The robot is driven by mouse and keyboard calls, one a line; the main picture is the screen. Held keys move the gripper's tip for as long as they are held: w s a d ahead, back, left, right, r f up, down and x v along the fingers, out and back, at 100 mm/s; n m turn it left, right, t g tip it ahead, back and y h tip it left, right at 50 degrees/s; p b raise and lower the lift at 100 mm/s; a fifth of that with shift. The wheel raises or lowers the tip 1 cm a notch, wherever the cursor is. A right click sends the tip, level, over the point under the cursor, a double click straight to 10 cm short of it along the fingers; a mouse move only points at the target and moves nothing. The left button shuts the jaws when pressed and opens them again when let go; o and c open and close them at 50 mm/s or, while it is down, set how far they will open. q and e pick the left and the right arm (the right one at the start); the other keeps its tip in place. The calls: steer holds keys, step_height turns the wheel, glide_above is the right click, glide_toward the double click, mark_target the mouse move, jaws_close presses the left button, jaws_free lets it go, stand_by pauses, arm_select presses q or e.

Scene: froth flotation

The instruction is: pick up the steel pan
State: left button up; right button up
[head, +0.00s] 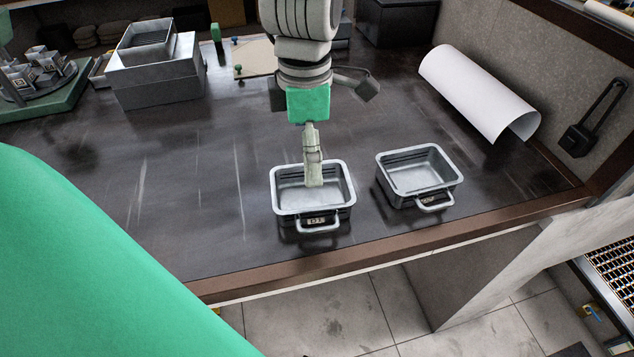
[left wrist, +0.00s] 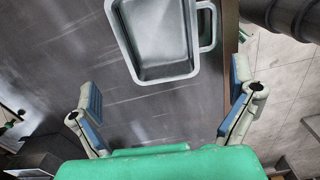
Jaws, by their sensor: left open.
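Two rectangular steel pans with front handles stand on the dark worktop in the head view. The left pan (head: 290,207) has a small label by its handle, and the right pan (head: 420,184) stands beside it, apart. My left gripper (head: 313,180) comes down from the top and overlaps the left pan's inside. Its fingers line up there, so the height above the pan is hard to tell. In the left wrist view my left gripper (left wrist: 164,88) is open with nothing between its fingers. One steel pan (left wrist: 160,72) lies ahead of them, its handle to the right. My right gripper is out of view.
A white paper roll (head: 478,92) lies at the right. A grey box (head: 160,75) and a green stand (head: 45,105) with small containers are at the back left. The worktop's front edge (head: 400,247) is close to the pans. The worktop left of the pans is clear.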

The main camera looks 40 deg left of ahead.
mark_target(312, 201)
arm_select(q)
step_height(312, 201, down, 4)
steer(key=shift+w+a, duration=0.1)
steer(key=shift+w, duration=0.05)
steer(key=shift+d+f+b, duration=0.2)
steer(key=shift+f+b, duration=0.15)
steer(key=shift+f, duration=0.2)
steer(key=f, duration=0.3)
steer(key=shift+w+d+f+b, duration=0.15)
steer(key=shift+d+f+b, duration=0.1)
steer(key=shift+f+b, duration=0.1)
steer(key=shift+w+a+f, duration=0.1)
steer(key=shift+a+f, duration=0.1)
steer(key=shift+f, duration=0.1)
steer(key=shift+a, duration=0.1)
steer(key=shift+c, duration=0.5)
steer(key=c, duration=1)
steer(key=shift+c, duration=0.2)
